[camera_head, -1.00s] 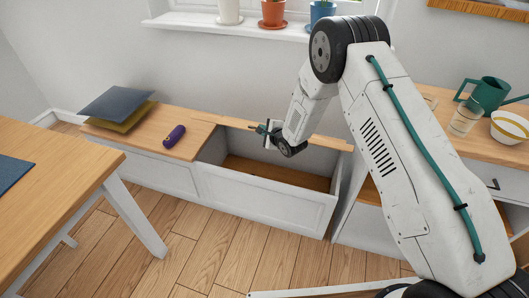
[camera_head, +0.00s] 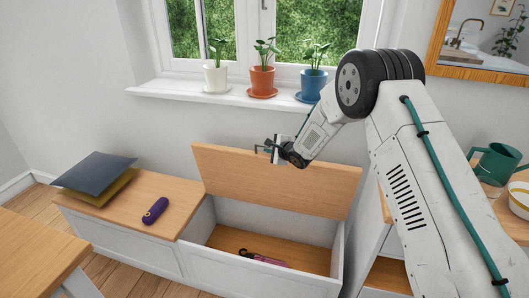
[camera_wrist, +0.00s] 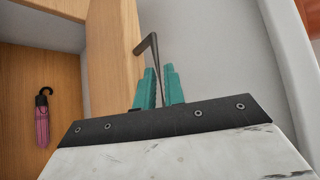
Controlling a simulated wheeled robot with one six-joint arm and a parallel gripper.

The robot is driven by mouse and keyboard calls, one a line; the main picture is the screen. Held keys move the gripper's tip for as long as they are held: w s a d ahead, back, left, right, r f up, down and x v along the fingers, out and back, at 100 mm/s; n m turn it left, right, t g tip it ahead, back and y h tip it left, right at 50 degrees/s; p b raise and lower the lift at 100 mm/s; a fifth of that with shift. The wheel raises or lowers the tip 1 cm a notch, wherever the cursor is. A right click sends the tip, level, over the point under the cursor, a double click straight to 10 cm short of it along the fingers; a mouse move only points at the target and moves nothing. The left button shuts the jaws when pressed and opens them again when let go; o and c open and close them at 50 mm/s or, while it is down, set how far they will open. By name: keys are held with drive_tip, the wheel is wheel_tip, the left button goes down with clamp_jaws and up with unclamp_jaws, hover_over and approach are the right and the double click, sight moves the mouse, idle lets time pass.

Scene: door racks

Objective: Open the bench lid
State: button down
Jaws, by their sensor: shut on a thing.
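The bench lid (camera_head: 275,183) is a light wood panel standing steeply up at the back of the white bench (camera_head: 265,277), its broad face toward me. The bench compartment below it is open. My gripper (camera_head: 268,148) is at the lid's raised edge, around its middle. In the wrist view my gripper's teal fingers (camera_wrist: 160,88) are closed around a thin dark bent handle (camera_wrist: 148,46) beside the lid's wooden edge (camera_wrist: 116,50). The handle is partly hidden between the fingers. A pink umbrella (camera_head: 264,259) lies inside the compartment; it also shows in the wrist view (camera_wrist: 42,123).
Potted plants stand on the windowsill (camera_head: 235,96) above the lid. A wooden table (camera_head: 35,250) is at the front left. A counter with a green pot (camera_head: 495,162) is at right.

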drive_tip(key=shift+w+d+f, duration=0.2)
drive_tip(key=shift+d, duration=0.25)
drive_tip(key=c, duration=1.7)
unclamp_jaws()
drive_tip(key=shift+f, duration=0.1)
drive_tip(key=shift+o, duration=1)
drive_tip(key=shift+d, duration=0.15)
drive_tip(key=shift+s+a, duration=0.1)
drive_tip(key=shift+a, duration=0.3)
drive_tip(key=shift+s+r, duration=0.15)
drive_tip(key=shift+r, duration=0.1)
drive_tip(key=v, duration=0.7)
drive_tip(key=shift+d, duration=0.25)
drive_tip(key=shift+s, duration=0.15)
